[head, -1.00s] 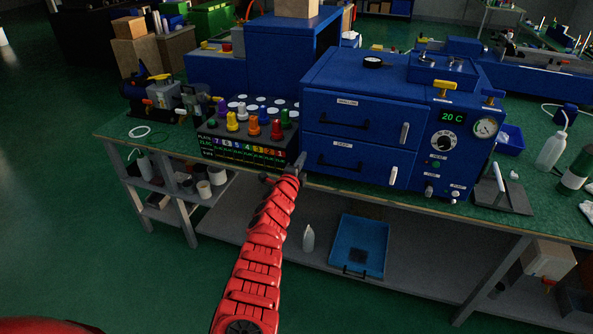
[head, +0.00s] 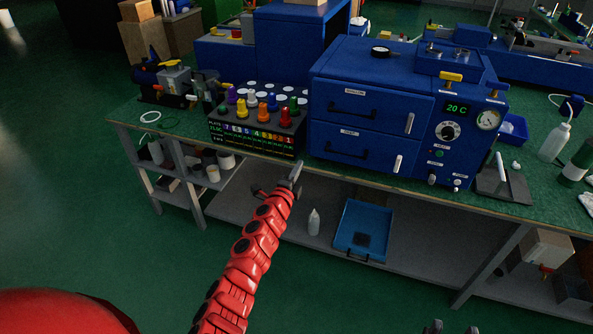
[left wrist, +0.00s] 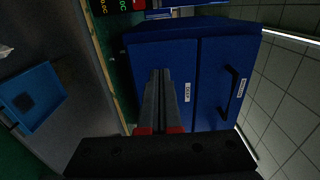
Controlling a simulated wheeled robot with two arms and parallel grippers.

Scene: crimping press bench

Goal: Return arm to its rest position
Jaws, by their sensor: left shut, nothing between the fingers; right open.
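My left gripper (head: 294,173) is on the end of the red left arm, in front of the bench edge, below the rack of coloured knobs. It is shut and empty. In the left wrist view its dark fingers (left wrist: 162,98) lie together, pointing toward the blue oven (left wrist: 180,60), which is turned sideways there. In the head view the oven (head: 366,108) stands on the bench to the right of the gripper, with both drawers closed. My right gripper (head: 450,328) shows only its tips at the bottom edge of the head view; they are apart.
The green bench top (head: 185,122) holds the knob rack (head: 256,135). Below, the shelf carries a blue tray (head: 361,230) and a white bottle (head: 314,222). Cups (head: 213,172) stand on the left shelf. The green floor (head: 110,245) at left is open.

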